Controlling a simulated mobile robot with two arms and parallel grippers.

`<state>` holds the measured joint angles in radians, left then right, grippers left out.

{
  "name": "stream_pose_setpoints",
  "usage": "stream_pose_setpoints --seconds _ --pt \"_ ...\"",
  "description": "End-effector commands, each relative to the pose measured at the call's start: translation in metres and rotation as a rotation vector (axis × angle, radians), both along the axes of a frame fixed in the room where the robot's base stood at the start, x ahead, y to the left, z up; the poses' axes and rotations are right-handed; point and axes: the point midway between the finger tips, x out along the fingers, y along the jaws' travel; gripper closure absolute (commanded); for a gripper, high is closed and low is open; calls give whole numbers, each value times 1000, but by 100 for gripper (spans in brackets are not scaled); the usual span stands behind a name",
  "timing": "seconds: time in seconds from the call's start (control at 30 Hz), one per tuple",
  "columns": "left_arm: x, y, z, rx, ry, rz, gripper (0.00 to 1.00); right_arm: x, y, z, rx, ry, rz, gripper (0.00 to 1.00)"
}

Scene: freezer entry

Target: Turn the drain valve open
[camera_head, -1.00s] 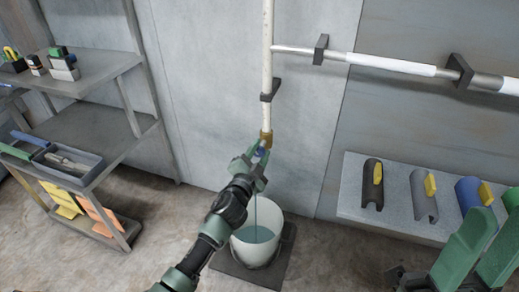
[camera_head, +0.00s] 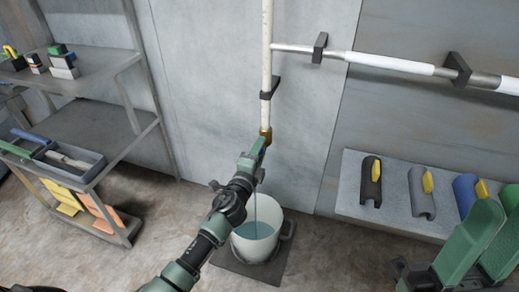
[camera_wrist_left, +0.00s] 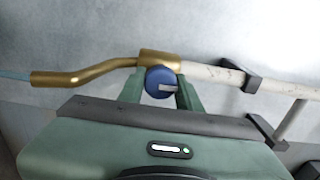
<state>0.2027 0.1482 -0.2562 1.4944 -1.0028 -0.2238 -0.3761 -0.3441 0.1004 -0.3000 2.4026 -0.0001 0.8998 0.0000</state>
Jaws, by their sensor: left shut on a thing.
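The drain valve has a brass body (camera_wrist_left: 160,58) at the lower end of a white pipe, with a bent brass spout and a round blue knob (camera_wrist_left: 161,80) bearing a pale bar mark. My left gripper (camera_wrist_left: 160,90) has its green fingers shut on the sides of the blue knob. In the head view my left gripper (camera_head: 257,150) hides the knob, and only the brass (camera_head: 265,134) shows above it. A thin stream of water falls into a white bucket (camera_head: 243,246) below. Green parts of my right gripper (camera_head: 472,242) show at the lower right; its jaw state is unclear.
The bucket stands on a dark mat (camera_head: 232,269). A grey bench (camera_head: 390,217) at the right holds several pipe covers with yellow handles. A shelf rack (camera_head: 95,120) stands at the left. A horizontal pipe (camera_head: 390,64) runs along the wall at upper right.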

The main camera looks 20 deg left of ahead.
Motion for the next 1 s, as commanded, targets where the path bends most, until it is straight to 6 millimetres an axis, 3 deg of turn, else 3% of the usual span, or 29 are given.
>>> stream_pose_setpoints --seconds 0.53,0.57,0.6,1.0 --pt "-1 0 -2 26 2 -1 100 2 1 -5 -1 20 0 64" --pt "-1 0 -2 25 2 -1 60 2 1 -5 -1 20 0 64" --pt "-1 0 -2 25 2 -1 49 2 1 -5 -1 20 0 64" --pt "-5 0 0 23 0 -1 46 0 0 1 1 1 0 64"
